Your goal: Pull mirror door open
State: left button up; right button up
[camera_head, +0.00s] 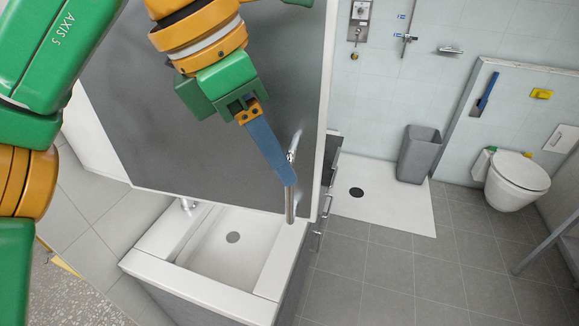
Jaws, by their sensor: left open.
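The mirror door (150,110) is a large dark grey panel with a white edge, filling the upper middle of the head view above the sink. A slim metal handle (290,203) stands upright near its right edge. My left gripper (288,180) comes down from the upper left on a green and orange arm. Its blue finger lies over the middle of the handle, and the handle shows above and below the fingertip. The jaws are open; the second finger is hidden behind the first. I cannot tell whether the finger touches the handle. My right gripper is not in view.
A white sink (215,262) with a faucet (188,204) lies below the door. A cabinet with handles (318,225) stands to its right. Further right are a grey bin (418,155), a white toilet (517,180) and open tiled floor (400,275).

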aim_at(290, 220)
pick_arm(q)
jog(key=x, duration=0.4)
jog(key=shift+s+d+f, duration=0.15)
jog(key=shift+d+f, duration=0.05)
jog(key=shift+f, duration=0.15)
jog(key=shift+s+r, duration=0.1)
grip_shut()
dwell(0.9)
